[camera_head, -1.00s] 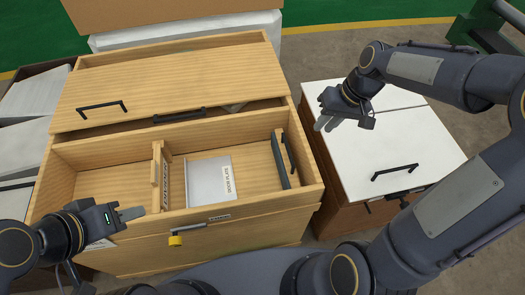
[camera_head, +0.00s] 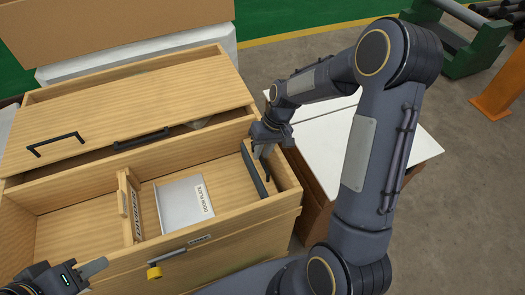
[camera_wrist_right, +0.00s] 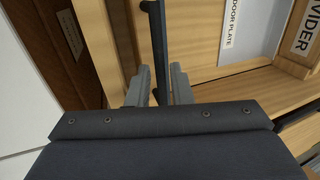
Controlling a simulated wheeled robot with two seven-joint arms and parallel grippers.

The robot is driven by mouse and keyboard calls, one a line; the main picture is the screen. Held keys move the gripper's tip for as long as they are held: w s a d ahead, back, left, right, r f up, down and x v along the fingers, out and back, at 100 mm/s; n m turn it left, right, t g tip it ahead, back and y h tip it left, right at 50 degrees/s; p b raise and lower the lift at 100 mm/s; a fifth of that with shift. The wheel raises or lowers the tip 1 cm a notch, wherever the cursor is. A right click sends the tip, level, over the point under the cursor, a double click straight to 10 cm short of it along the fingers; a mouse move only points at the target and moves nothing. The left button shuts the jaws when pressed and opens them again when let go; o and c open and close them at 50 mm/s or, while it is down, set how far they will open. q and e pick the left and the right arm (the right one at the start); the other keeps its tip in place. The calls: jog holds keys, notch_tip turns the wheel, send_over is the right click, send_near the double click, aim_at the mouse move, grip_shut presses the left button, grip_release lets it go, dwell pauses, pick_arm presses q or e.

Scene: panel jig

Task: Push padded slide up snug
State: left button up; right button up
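The padded slide (camera_head: 254,168), a wooden block with a dark grey pad on its left face, stands at the right end of the open wooden compartment. A white door plate (camera_head: 185,204) lies flat to its left, with bare floor between them. Beyond the plate stands the wooden divider (camera_head: 130,205). My right gripper (camera_head: 264,154) is down at the slide. In the right wrist view its two fingers (camera_wrist_right: 159,88) are apart, one on each side of the slide's black handle (camera_wrist_right: 158,45), with gaps showing. My left gripper (camera_head: 95,268) is at the lower left, outside the box; its finger gap is unclear.
A yellow-ended lever (camera_head: 154,272) sticks out from the front of the box. A wooden panel with black handles (camera_head: 140,139) covers the back part. A white-topped cabinet (camera_head: 325,150) stands to the right, partly behind my right arm.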

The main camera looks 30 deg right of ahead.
grip_shut()
jog(key=w+a, duration=0.1)
jog(key=a, duration=2)
jog(key=shift+p, duration=0.4)
jog(key=shift+w, duration=0.15)
grip_release()
jog(key=shift+r, duration=0.1)
